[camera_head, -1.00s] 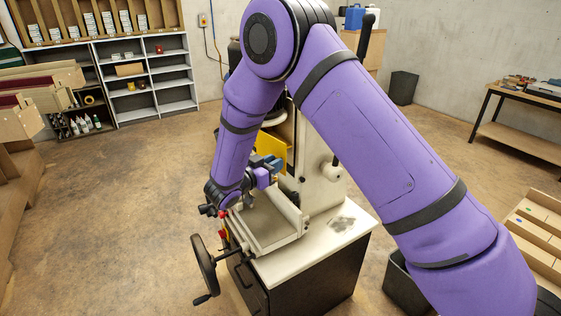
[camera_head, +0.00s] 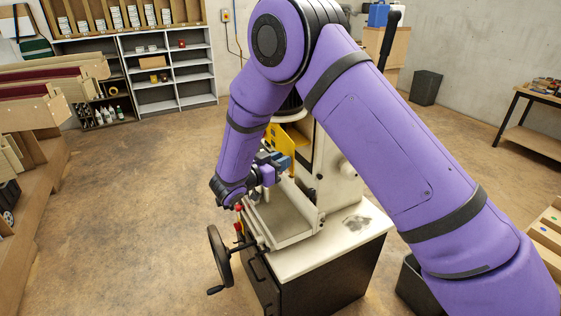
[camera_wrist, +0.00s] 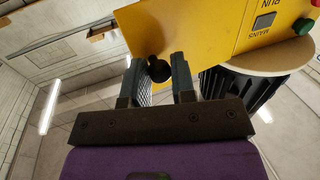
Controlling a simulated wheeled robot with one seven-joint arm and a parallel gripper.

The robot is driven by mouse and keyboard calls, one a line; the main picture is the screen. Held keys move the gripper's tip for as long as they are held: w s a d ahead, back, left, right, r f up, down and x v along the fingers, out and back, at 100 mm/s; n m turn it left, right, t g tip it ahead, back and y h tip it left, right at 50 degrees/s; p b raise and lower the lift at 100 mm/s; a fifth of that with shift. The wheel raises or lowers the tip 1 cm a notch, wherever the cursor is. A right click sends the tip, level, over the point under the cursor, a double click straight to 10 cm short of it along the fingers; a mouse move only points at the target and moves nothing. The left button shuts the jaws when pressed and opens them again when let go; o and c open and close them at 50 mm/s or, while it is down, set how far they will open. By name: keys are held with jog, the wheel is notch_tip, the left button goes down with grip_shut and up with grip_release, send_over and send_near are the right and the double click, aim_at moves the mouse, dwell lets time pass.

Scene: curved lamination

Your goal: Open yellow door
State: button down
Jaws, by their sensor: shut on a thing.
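The yellow door (camera_head: 286,141) is on the cream machine (camera_head: 331,160) in the head view, partly covered by my arm. In the wrist view the yellow door (camera_wrist: 185,28) fills the top middle, its lower edge tilted. A round black knob (camera_wrist: 158,69) sits at that edge. My gripper (camera_wrist: 158,72) is shut on the black knob, with one finger on each side of it. In the head view my gripper (camera_head: 276,163) is beside the door, above the machine's table. I cannot tell how far the door stands open.
A handwheel (camera_head: 219,255) stands out at the machine's front left, near my wrist. The cream worktable (camera_head: 308,252) lies below. A dark bin (camera_head: 410,281) is close on the right, near my arm. Floor on the left is clear.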

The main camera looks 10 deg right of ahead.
jog(key=c, duration=1.3)
grip_release()
jog(key=shift+w+r, duration=0.15)
jog(key=shift+w, duration=0.3)
jog(key=shift+o, duration=0.2)
jog(key=shift+s, duration=0.15)
jog(key=v, duration=1)
jog(key=shift+s+a, duration=0.2)
jog(key=shift+a, duration=0.15)
